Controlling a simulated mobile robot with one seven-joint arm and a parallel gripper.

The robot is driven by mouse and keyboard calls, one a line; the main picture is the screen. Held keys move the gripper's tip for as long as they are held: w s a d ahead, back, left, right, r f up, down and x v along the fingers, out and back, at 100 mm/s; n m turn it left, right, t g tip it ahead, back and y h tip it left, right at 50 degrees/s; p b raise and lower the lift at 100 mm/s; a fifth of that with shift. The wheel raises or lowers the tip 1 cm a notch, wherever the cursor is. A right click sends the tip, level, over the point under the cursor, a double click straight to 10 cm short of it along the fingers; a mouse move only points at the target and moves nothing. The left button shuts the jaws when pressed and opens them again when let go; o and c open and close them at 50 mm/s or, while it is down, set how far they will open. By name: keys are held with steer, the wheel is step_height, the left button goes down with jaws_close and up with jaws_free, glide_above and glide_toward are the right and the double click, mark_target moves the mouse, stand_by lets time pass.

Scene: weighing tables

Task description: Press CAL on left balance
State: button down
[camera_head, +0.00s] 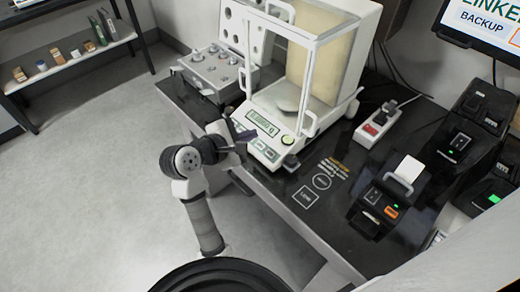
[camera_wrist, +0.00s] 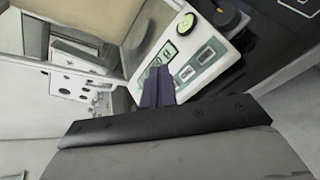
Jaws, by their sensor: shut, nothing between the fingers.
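One white balance (camera_head: 272,134) with a clear draft shield stands on the dark table; no second balance shows. In the wrist view the display (camera_wrist: 163,54), the buttons (camera_wrist: 205,57) and the knob (camera_wrist: 189,23) also show. The button labels are too small to read. My gripper (camera_head: 247,135) is shut and empty, at the panel's left front edge. In the wrist view its purple fingertips (camera_wrist: 158,72) overlap the panel beside the display and buttons; contact cannot be told.
A grey case of weights (camera_head: 215,70) stands left of the balance. A white power strip (camera_head: 377,125) and a black printer with paper (camera_head: 380,203) are to the right. Flat printed labels (camera_head: 320,182) mark the table front.

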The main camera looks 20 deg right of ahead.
steer(key=shift+w+d+f+b, duration=0.1)
steer(key=shift+d+f+b, duration=0.2)
steer(key=shift+f, duration=0.3)
steer(key=shift+w+d+f+b, duration=0.15)
steer(key=shift+f+b, duration=0.25)
steer(key=shift+f, duration=0.25)
steer(key=shift+d+f+b, duration=0.25)
steer(key=shift+f+b, duration=0.1)
steer(key=shift+f, duration=0.25)
steer(key=shift+f, duration=0.15)
stand_by(0.4)
steer(key=shift+d+f+b, duration=0.1)
steer(key=shift+f+b, duration=0.15)
steer(key=shift+b, duration=0.1)
steer(key=shift+d+f, duration=0.15)
steer(key=shift+f, duration=0.2)
stand_by(0.7)
steer(key=shift+a+r+p, duration=0.3)
steer(key=shift+r+p, duration=0.05)
steer(key=shift+r, duration=0.4)
steer(key=shift+r, duration=0.1)
steer(key=shift+s+a+r+p, duration=0.1)
steer(key=shift+a+r+p, duration=0.15)
steer(key=shift+r+p, duration=0.45)
steer(key=shift+s+a+r+p, duration=0.1)
steer(key=shift+a+r+p, duration=0.2)
steer(key=shift+r+p, duration=0.35)
steer(key=shift+s+a+r+p, duration=0.1)
steer(key=shift+a+r+p, duration=0.25)
steer(key=shift+r, duration=0.55)
